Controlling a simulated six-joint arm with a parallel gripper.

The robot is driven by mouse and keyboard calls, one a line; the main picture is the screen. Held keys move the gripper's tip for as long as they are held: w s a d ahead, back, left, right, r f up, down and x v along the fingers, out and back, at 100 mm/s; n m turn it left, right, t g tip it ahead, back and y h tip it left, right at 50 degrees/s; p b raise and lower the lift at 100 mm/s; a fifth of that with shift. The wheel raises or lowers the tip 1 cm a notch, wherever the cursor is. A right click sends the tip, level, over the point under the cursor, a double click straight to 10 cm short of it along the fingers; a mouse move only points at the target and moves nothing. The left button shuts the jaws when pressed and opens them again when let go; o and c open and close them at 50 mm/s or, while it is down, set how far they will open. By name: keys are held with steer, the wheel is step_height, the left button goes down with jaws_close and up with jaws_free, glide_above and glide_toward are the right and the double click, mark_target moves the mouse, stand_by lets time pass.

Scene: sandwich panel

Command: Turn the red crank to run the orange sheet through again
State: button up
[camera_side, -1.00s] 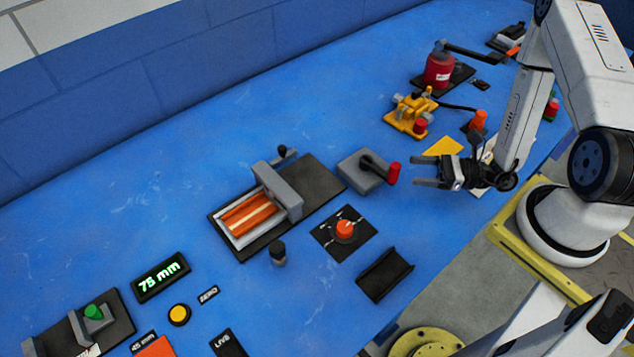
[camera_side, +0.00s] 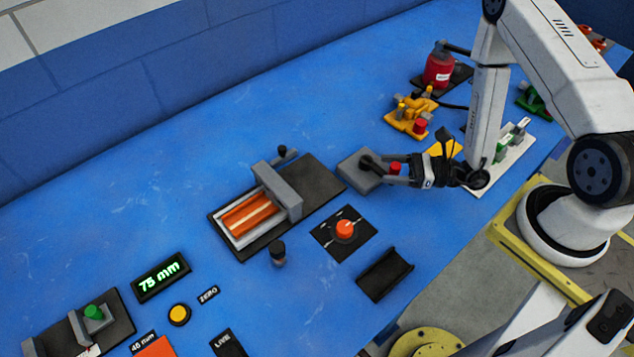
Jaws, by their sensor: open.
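The red crank handle (camera_side: 396,167) stands on a black crank arm on a grey box (camera_side: 357,170) right of the picture's centre. My gripper (camera_side: 391,173) is open at the crank, with its fingers pointing left and the red handle appearing between them. I cannot tell whether a finger touches the handle, and its lower part is hidden. An orange striped piece (camera_side: 248,214) lies in a grey frame on a black plate. A plain orange square (camera_side: 156,347) is cut off at the bottom edge. I cannot tell which is the sheet.
A grey bridge (camera_side: 277,190) crosses the black plate. An orange knob (camera_side: 345,229) and a black cradle (camera_side: 384,275) lie in front of the crank. A yellow fixture (camera_side: 411,115) and a red canister (camera_side: 438,68) stand behind my gripper. A green display (camera_side: 160,277) reads 75 mm.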

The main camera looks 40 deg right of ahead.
steer(key=shift+w+a, duration=0.45)
steer(key=shift+a, duration=0.05)
jaws_close()
stand_by(1.4)
